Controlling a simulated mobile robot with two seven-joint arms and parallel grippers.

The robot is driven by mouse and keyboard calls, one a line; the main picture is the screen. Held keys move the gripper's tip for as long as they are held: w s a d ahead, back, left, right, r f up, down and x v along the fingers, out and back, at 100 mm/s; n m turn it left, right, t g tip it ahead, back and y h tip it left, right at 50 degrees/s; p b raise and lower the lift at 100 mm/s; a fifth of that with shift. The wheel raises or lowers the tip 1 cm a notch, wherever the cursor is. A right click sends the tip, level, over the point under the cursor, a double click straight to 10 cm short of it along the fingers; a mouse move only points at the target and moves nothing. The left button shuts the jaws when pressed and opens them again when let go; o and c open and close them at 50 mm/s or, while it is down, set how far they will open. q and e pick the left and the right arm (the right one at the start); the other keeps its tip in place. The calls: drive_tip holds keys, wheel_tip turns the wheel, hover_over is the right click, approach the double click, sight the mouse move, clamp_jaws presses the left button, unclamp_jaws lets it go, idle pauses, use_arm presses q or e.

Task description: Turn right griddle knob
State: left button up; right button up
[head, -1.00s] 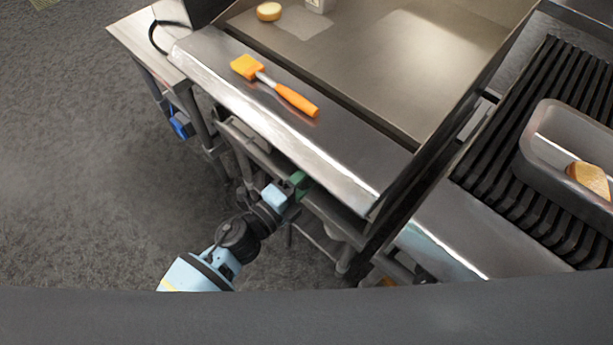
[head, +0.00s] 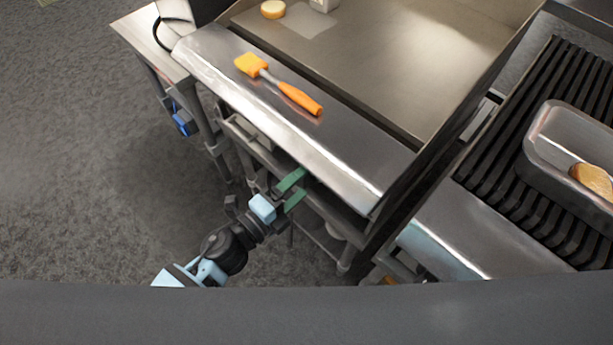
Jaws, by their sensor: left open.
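The griddle (head: 400,60) is a flat steel plate at the upper middle of the head view, with a steel front ledge (head: 230,65). Its front face lies below the ledge and is mostly hidden from this high angle; I cannot make out the right knob. My left gripper (head: 297,190) has green fingers. It is open and empty, just in front of the griddle's front face, below the ledge and toward its right half. One fingertip reaches under the ledge's edge, and I cannot tell whether it touches anything. My right gripper is not in view.
A brush with an orange handle (head: 300,98) lies on the ledge. A round yellowish item (head: 272,9) sits on the griddle. At the right, a metal pan (head: 545,150) holding bread-like food (head: 592,179) rests on a black grill grate (head: 490,155). The floor (head: 90,170) at left is clear.

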sight(303, 183)
use_arm(q)
drive_tip(key=v, duration=0.3)
drive_tip(key=shift+s+a, duration=0.4)
drive_tip(key=shift+s, duration=0.05)
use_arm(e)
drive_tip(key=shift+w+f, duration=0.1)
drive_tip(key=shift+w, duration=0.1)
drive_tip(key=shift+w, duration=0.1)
use_arm(q)
drive_tip(key=s+a+f+n+g+y+p, duration=0.1)
drive_tip(key=s+a+n+g+y+p, duration=0.1)
drive_tip(key=s+a+n+y+p, duration=0.3)
drive_tip(key=s+a+f+n+g+y+p, duration=0.2)
drive_tip(key=s+a+n+y+p, duration=0.3)
drive_tip(key=s+n, duration=1.5)
drive_tip(key=a, duration=0.5)
drive_tip(key=shift+s+a+f+y+p, duration=0.25)
drive_tip(key=shift+s+a+y+p, duration=0.05)
drive_tip(key=shift+s+a+y, duration=0.1)
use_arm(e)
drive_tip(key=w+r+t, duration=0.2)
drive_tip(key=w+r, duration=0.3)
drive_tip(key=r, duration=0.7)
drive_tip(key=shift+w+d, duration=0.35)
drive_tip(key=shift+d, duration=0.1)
